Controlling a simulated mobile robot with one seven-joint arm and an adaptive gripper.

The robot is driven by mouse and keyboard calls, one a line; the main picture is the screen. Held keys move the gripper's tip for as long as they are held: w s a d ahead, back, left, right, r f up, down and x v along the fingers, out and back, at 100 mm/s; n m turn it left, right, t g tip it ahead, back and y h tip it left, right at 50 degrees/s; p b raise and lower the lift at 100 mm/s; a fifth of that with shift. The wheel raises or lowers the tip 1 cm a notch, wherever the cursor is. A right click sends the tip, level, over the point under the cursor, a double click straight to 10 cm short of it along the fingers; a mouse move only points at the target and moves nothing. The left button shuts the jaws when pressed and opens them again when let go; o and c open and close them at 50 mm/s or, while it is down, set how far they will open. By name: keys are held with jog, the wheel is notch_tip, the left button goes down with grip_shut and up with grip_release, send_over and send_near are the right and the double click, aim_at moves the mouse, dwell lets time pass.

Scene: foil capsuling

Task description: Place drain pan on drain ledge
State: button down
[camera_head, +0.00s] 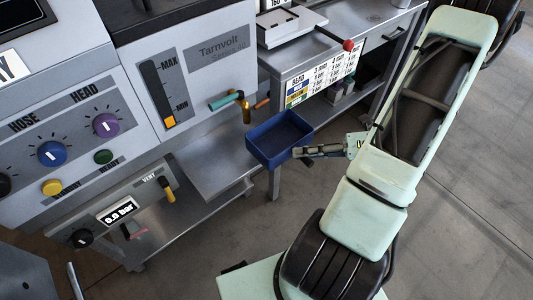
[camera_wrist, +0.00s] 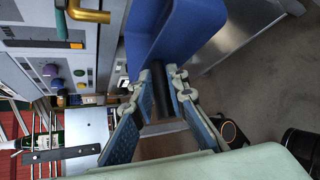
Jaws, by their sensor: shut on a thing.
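The drain pan (camera_head: 280,138) is a blue, open-topped rectangular tray. It looks empty. My gripper (camera_head: 305,151) is shut on its dark handle and holds it in the air, roughly level. In the wrist view my gripper (camera_wrist: 164,80) has a finger on each side of the handle, and the blue pan (camera_wrist: 175,30) fills the top middle. The grey metal ledge (camera_head: 205,172), which I take for the drain ledge, lies below the brass tap (camera_head: 246,112). The pan is to the right of this ledge and overlaps its edge in the head view. I cannot tell the height gap.
The machine's panel with knobs (camera_head: 52,153) and a gauge slider stands on the left. A teal handle (camera_head: 225,101) sits by the tap. A metal table (camera_head: 310,50) with a label chart (camera_head: 322,80) stands behind the pan. The floor (camera_head: 470,200) at right is open.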

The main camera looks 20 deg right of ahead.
aim_at(269, 158)
jog(key=w+a, duration=0.1)
jog(key=a, duration=0.1)
jog(key=w+a, duration=0.3)
jog(key=a, duration=0.2)
jog(key=shift+w+a+b, duration=0.1)
jog(key=shift+w+b, duration=0.15)
jog(key=shift+b, duration=0.05)
jog(key=f, duration=0.1)
jog(key=f+b, duration=0.1)
jog(key=a+f, duration=0.1)
jog(key=shift+w, duration=0.25)
jog(key=shift+f, duration=0.2)
jog(key=shift+f+b, duration=0.15)
jog(key=shift+b, duration=0.15)
jog(key=c, duration=1.9)
grip_release()
